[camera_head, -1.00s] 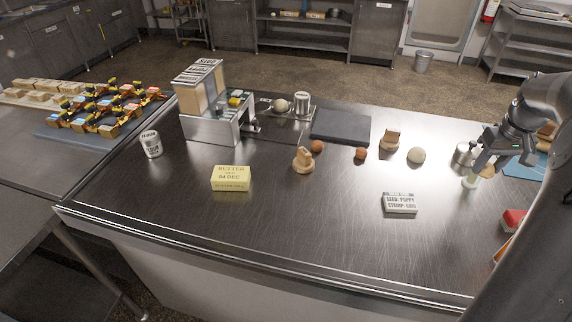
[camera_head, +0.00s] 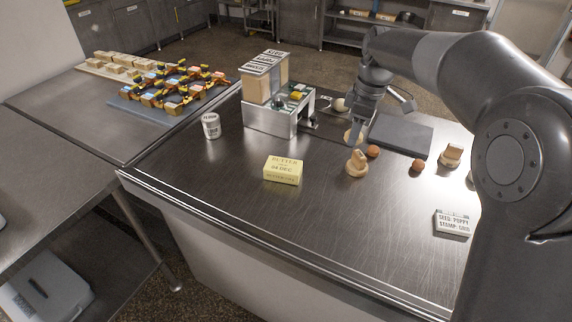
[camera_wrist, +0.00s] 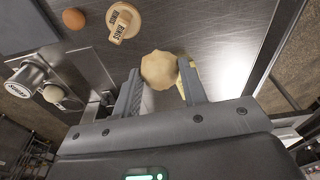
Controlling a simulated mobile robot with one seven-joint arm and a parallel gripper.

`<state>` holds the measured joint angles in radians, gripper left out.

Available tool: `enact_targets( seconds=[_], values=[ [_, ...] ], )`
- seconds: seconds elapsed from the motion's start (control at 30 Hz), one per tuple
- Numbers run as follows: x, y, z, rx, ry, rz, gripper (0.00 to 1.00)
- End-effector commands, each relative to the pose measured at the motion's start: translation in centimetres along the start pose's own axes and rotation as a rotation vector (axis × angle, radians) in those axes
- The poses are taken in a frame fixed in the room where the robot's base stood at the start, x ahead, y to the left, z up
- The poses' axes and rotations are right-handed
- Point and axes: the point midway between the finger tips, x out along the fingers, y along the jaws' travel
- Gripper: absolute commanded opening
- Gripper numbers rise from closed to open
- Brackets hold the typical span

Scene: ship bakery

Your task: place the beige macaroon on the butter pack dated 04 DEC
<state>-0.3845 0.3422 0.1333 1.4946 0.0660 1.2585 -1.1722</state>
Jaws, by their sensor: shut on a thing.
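The butter pack (camera_head: 283,171) is a pale yellow block reading "BUTTER" and "04 DEC". It lies on the steel counter left of my gripper, with nothing on top. My gripper (camera_head: 355,130) is above the counter, behind a wooden stamp and to the right of the butter pack. It is shut on the round beige macaroon (camera_wrist: 159,70), which sits between the fingertips in the wrist view. In the head view the macaroon (camera_head: 352,137) is small and partly hidden. A yellowish edge shows beside the right finger in the wrist view; I cannot tell what it is.
A wooden stamp (camera_head: 357,164) stands between my gripper and the counter front. A metal dispenser (camera_head: 270,118) is behind the butter, a flour tin (camera_head: 211,126) to its left. A dark slab (camera_head: 400,134) lies right. The counter around the butter is clear.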

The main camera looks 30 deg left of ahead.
Motion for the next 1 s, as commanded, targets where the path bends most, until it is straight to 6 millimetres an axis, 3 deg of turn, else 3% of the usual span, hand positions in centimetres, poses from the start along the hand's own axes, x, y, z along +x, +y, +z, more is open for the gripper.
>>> enact_targets(
  seconds=[0.1,0.33,0.7,0.83,1.0],
  values=[
    [0.1,-1.6,-3.3,-0.100,0.002,-0.011,0.28],
    [0.8,-2.9,-6.4,-0.175,0.003,-0.021,0.28],
    [6.5,-3.8,-13.7,-0.176,0.002,-0.022,0.28],
    [7.8,-4.0,-15.4,-0.173,0.003,-0.020,0.28],
    [8.6,-4.0,-16.2,-0.171,0.003,-0.020,0.28]
  ],
)
